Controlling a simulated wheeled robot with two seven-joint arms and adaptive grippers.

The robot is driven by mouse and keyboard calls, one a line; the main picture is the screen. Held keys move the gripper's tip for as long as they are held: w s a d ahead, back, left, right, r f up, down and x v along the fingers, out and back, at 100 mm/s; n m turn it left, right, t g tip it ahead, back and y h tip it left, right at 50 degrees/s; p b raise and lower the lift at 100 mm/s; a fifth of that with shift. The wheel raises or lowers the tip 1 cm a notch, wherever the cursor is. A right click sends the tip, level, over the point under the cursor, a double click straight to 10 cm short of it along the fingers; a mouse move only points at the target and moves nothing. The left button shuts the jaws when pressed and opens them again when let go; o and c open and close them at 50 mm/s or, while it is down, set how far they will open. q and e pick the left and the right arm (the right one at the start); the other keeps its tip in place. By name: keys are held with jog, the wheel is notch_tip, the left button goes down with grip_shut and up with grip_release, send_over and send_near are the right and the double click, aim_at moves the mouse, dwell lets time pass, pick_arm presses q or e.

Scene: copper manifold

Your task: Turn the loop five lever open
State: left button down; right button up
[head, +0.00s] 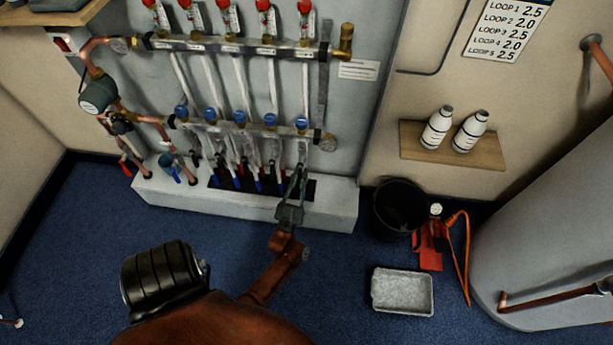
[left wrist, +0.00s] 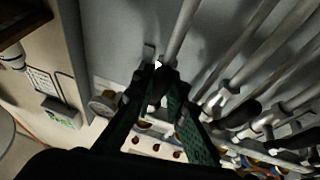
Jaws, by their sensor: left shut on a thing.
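The manifold's lower bar (head: 240,129) carries several blue caps, with small levers hanging below on the loop pipes. The loop five lever is at the right-end pipe, and my left gripper (head: 299,174) covers most of it in the head view. In the left wrist view, my left gripper (left wrist: 158,80) has its dark green fingers closing around a small dark part, the loop five lever (left wrist: 156,92), below a pale pipe (left wrist: 181,32). How far the lever is turned cannot be told. Neighbouring black levers (left wrist: 241,115) stand to the right, apart from the fingers. My right gripper is not seen.
The upper bar (head: 235,46) has red-topped gauges. A pale plinth (head: 335,208) is below. To the right are a black bucket (head: 400,208), a grey tray (head: 402,292), a red tool (head: 430,245), a bottle shelf (head: 487,150) and a grey tank (head: 560,230).

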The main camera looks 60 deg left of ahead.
pick_arm(q)
jog(key=c, duration=1.9)
grip_release()
jog(key=shift+d, duration=0.1)
